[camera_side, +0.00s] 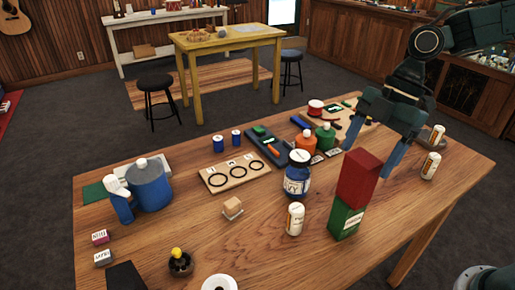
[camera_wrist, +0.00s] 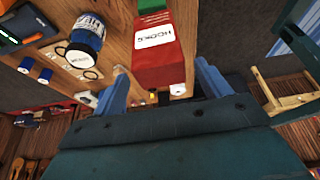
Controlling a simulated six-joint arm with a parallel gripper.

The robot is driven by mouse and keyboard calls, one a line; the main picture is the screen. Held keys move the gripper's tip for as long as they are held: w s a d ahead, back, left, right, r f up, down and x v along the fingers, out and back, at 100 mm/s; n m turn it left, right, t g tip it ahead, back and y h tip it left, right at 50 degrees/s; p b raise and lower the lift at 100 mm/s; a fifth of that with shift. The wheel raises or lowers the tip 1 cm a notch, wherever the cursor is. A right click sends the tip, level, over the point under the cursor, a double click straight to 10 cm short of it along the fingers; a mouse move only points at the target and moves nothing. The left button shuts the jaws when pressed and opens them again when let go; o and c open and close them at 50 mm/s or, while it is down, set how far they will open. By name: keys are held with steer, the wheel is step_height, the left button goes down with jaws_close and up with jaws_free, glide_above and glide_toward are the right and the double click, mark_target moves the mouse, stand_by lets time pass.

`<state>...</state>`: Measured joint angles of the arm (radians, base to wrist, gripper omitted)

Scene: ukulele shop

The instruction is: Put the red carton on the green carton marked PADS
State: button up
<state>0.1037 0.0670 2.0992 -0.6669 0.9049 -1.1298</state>
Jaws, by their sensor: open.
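The red carton (camera_side: 359,178) stands upright on top of the green carton (camera_side: 344,220), roughly lined up with it. The green carton stands on the wooden table and bears a white label too small to read here. In the wrist view the red carton (camera_wrist: 163,55) shows a white label that seems to read HOOKS, and a bit of the green carton (camera_wrist: 152,6) shows beyond it. My gripper (camera_side: 374,145) is open and empty at the red carton's upper end. In the wrist view its blue fingers (camera_wrist: 160,80) lie either side of the carton, apart from it.
A blue jar with a white lid (camera_side: 297,178) and a white-and-orange canister (camera_side: 295,219) stand left of the cartons. Another canister (camera_side: 430,166) stands at the right. A board with black rings (camera_side: 234,174) lies farther left. The table's front right is clear.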

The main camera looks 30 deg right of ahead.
steer(key=v, duration=0.7)
steer(key=shift+r, duration=0.3)
steer(key=shift+s+d, duration=0.1)
stand_by(0.3)
steer(key=s+d+f+m+t+h, duration=0.1)
steer(key=s+d+m+t+h, duration=0.1)
steer(key=s+m, duration=0.5)
steer(key=s+d+f+m+t+h, duration=0.1)
steer(key=s+d+m+t+h, duration=0.1)
steer(key=s+m, duration=0.5)
steer(key=d+m+t, duration=0.1)
steer(key=m, duration=0.3)
steer(key=shift+t+h, duration=0.3)
